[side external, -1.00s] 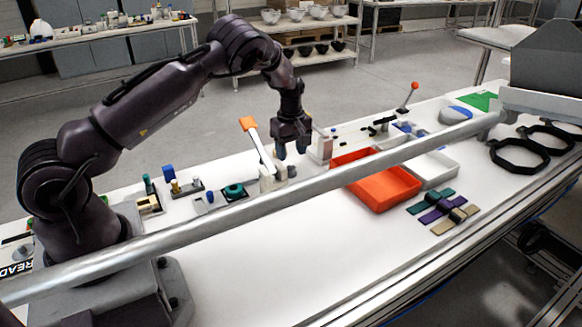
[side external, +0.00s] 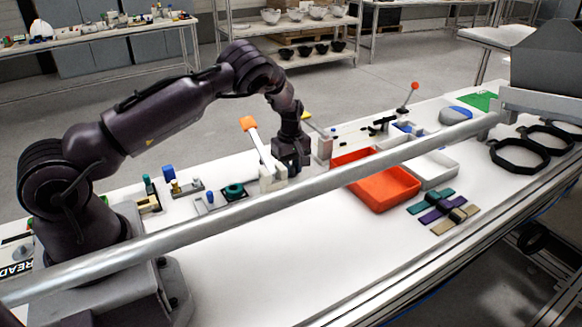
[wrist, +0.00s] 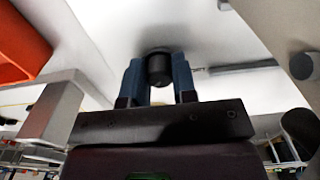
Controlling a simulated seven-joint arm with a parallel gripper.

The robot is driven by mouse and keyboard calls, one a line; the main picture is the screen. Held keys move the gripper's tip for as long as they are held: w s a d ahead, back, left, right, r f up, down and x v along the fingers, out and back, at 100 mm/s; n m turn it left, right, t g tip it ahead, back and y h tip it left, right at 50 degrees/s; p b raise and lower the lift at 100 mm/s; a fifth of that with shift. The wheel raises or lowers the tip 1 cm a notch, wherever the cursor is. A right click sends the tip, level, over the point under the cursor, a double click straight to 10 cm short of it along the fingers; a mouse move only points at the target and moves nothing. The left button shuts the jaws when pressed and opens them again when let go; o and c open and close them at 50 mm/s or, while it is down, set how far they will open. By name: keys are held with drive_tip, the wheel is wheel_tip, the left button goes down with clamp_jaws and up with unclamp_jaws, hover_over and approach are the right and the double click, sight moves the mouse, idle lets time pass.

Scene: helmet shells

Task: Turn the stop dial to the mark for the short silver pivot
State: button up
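In the wrist view a round black knob (wrist: 159,68), which looks like the stop dial, stands on a pale surface. My gripper (wrist: 159,78) has one blue finger on each side of it, with almost no gap showing. I cannot tell whether the fingers press on it. In the side view my gripper (side external: 291,158) is low over the bench, just behind the white fixture with the orange-tipped lever (side external: 257,138). Its fingertips and the dial are hidden there. I cannot make out the dial's marks or pick out the short silver pivot.
An orange-red tray (side external: 385,196) and a white tray (side external: 437,168) stand to the right of my gripper. Small fixtures with a blue cap (side external: 169,173) and a teal ring (side external: 234,190) stand to the left. A metal rail (side external: 220,214) crosses the side view in front.

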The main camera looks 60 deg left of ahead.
drive_tip(key=shift+n, duration=0.4)
drive_tip(key=n, duration=0.3)
drive_tip(key=shift+n, duration=0.4)
drive_tip(key=n, duration=1.3)
drive_tip(key=shift+n, duration=0.3)
drive_tip(key=o, duration=0.9)
